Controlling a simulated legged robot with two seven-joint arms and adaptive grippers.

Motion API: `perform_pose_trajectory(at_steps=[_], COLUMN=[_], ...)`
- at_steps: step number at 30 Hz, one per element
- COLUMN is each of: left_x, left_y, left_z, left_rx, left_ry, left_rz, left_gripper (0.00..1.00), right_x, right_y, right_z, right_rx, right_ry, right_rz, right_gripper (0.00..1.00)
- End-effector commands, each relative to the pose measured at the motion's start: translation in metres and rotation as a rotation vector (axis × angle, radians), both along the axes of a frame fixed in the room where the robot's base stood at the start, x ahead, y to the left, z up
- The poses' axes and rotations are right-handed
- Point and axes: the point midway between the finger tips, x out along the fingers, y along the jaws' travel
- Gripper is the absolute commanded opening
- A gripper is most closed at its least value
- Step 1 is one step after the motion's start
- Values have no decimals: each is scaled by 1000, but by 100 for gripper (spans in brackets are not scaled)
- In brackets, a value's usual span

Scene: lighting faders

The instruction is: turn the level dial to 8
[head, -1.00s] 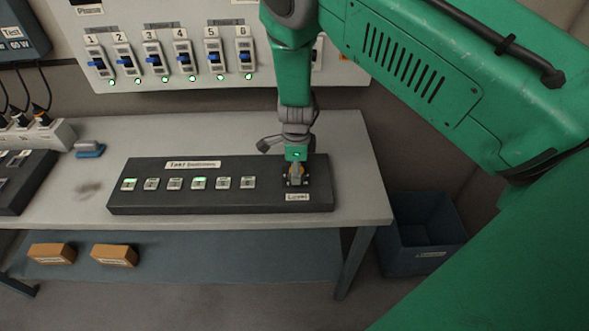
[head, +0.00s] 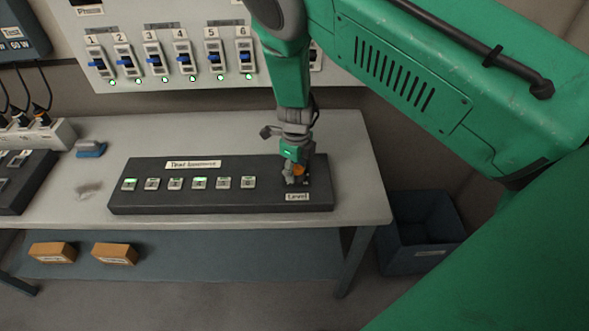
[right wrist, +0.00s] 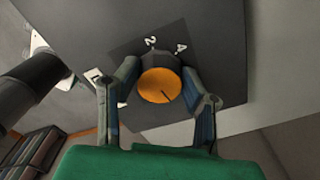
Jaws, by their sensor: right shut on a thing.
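The level dial shows in the right wrist view as an orange round cap (right wrist: 160,86) with a dark pointer line. Numbers 2 and 4 are readable on the dark plate beyond it; other marks are hidden. My right gripper (right wrist: 163,92) is shut on the dial, one finger on each side. In the head view the gripper (head: 296,178) is above the right end of the dark console (head: 225,203), over the "Level" label (head: 297,197), and mostly hides the dial. My left gripper is not in view.
Several small keys (head: 200,183) line the console, a few lit green. A wall panel of blue switches (head: 150,55) stands behind the grey table (head: 345,150). A dark bin (head: 425,235) stands on the floor at right.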

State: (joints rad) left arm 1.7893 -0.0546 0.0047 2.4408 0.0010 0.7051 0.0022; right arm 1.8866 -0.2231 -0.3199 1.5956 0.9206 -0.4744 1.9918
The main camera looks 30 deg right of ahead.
Motion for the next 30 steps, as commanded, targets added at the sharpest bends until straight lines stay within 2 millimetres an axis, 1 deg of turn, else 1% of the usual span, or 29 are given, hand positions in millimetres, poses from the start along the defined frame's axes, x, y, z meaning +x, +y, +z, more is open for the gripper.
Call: perform_pose_trajectory(at_steps=[1,12,13,14,15,23,25,28,30], left_x=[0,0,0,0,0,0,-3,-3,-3], left_y=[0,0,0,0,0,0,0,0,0], left_z=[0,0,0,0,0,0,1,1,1], left_rx=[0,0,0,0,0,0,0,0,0], left_ry=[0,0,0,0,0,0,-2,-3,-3], left_rz=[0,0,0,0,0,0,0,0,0], left_gripper=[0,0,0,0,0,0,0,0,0], right_x=[3,2,2,2,2,1,1,1,2], right_y=[-2,-2,-2,-2,-2,0,0,0,0], right_z=[3,2,2,2,2,0,2,11,22], right_rx=[-5,-4,-4,-4,-4,-2,-1,-1,-3], right_ry=[-7,-5,-5,-5,-5,-1,0,-2,-3], right_rz=[-4,-7,-7,-7,-7,-6,-5,-4,-4], right_gripper=[7,7,40,50,56,56,56,56,56])
